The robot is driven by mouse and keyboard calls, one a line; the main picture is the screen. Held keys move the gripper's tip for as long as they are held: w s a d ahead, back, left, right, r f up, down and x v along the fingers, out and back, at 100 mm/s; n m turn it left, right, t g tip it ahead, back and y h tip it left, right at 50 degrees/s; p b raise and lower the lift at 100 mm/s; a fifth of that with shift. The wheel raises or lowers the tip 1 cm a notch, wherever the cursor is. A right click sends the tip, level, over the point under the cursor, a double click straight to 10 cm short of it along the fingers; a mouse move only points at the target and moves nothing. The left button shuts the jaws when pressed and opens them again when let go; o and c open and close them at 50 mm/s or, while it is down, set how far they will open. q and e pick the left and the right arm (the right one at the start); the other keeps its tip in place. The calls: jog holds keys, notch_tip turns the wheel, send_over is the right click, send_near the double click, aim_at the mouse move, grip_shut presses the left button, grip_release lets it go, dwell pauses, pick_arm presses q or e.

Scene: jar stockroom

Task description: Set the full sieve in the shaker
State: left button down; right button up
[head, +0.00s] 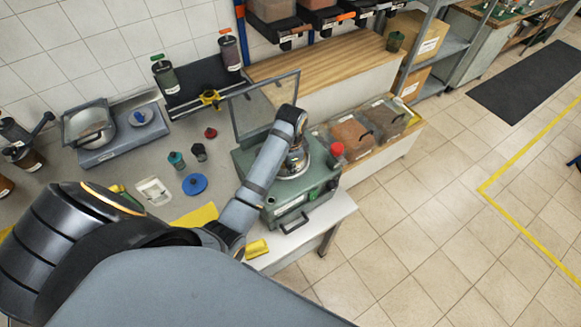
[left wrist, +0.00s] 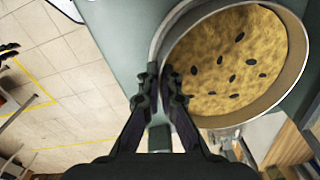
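The full sieve (left wrist: 225,65) is a round metal pan of yellow grain with dark specks, seen in the left wrist view. My left gripper (left wrist: 161,78) is closed over its rim, one finger on each side of the wall. In the head view my left gripper (head: 297,146) comes down over the shaker, mostly hiding the sieve (head: 293,169). My right gripper is not in view.
Bins of grain (head: 352,137) stand right of the shaker. A scale (head: 123,135), a blue disc (head: 195,184), small weights (head: 176,160) and a white tray (head: 154,191) are on the bench to the left. Open tiled floor lies at the right.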

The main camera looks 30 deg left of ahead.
pick_arm(q)
jog(key=shift+f, duration=0.35)
jog(key=c, duration=1.8)
grip_release()
